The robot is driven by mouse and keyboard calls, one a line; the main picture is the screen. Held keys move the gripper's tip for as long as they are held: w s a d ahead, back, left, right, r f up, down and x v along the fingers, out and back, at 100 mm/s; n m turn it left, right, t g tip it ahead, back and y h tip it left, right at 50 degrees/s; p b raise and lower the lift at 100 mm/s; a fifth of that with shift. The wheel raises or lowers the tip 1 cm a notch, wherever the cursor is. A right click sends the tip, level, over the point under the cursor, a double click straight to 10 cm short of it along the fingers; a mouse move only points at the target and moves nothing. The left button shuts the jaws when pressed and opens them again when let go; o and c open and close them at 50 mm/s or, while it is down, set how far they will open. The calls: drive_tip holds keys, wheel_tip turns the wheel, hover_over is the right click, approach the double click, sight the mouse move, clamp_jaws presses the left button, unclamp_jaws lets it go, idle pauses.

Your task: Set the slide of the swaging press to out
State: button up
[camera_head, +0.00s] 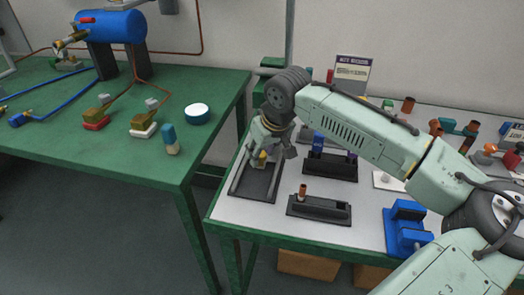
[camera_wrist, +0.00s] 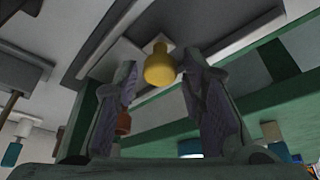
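A dark shallow frame (camera_head: 256,183) lies at the left end of the white-topped table; I take it to be the swaging press, though no label shows. A yellow knob (camera_head: 262,155) stands at its far end, partly hidden by my gripper (camera_head: 271,149). In the wrist view the yellow knob (camera_wrist: 160,66) rises from a grey plate (camera_wrist: 137,40), which looks like the slide. My gripper (camera_wrist: 160,82) is open there, with its fingertips on either side of the knob. Gaps show between the knob and both fingers.
A dark block with a copper tube (camera_head: 303,191) stands right of the frame. Behind it is a black rack (camera_head: 330,168) with bottles. A blue device (camera_head: 405,228) stands front right. A green table (camera_head: 130,160) is left, across a gap.

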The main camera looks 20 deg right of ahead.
clamp_jaws()
idle(0.4)
drive_tip(key=s+a, duration=0.1)
drive_tip(key=s, duration=0.1)
drive_tip(key=s+a, duration=0.2)
drive_tip(key=s, duration=0.1)
drive_tip(key=s+a, duration=0.2)
drive_tip(key=s, duration=0.1)
drive_tip(key=shift+a, duration=0.2)
drive_tip(key=shift+o, duration=1.4)
unclamp_jaws()
drive_tip(key=shift+w, duration=0.1)
drive_tip(key=shift+r, duration=0.1)
drive_tip(key=v, duration=1.1)
drive_tip(key=shift+r, duration=0.4)
